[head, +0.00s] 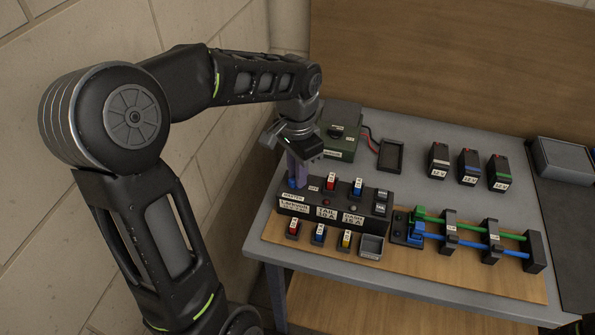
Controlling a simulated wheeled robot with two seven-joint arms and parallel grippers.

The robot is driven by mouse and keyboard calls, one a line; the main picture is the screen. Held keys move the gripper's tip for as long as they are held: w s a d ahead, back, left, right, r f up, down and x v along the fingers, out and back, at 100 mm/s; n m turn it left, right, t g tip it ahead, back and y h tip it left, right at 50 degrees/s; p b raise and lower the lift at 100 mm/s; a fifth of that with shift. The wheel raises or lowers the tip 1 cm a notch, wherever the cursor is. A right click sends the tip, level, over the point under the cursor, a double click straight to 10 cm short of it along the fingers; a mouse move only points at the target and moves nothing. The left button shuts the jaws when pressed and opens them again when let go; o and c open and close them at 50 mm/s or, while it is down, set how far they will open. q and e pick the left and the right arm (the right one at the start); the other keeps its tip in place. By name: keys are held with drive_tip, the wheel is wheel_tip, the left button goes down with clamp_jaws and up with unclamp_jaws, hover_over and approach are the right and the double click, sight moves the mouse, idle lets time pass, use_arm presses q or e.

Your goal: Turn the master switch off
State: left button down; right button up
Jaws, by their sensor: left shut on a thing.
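The fuse panel (337,224) is a black box at the front left of the bench. A white MASTER label (292,197) sits at its left end, with a small OFF label (313,188) to its right. My left gripper (296,181) points down onto that end, shut around the master switch, which the fingers mostly hide. A bit of blue shows at the fingertips. The switch's exact position cannot be made out. My right gripper is not in view.
A red fuse (331,181) and a blue fuse (357,186) stand up beside the gripper. A green box (341,130) is behind. Loose fuses lie in front. Three batteries (469,163) stand at the back right; a rod fixture (490,241) lies right.

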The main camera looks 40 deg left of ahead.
use_arm(q)
drive_tip(key=m, duration=0.5)
drive_tip(key=shift+r+m, duration=0.1)
drive_tip(key=shift+m, duration=0.2)
drive_tip(key=m, duration=0.4)
drive_tip(key=shift+m+p, duration=0.35)
drive_tip(key=shift+m, duration=0.05)
drive_tip(key=c, duration=1.4)
unclamp_jaws()
drive_tip(key=shift+r+b, duration=0.45)
drive_tip(key=shift+r, duration=3.4)
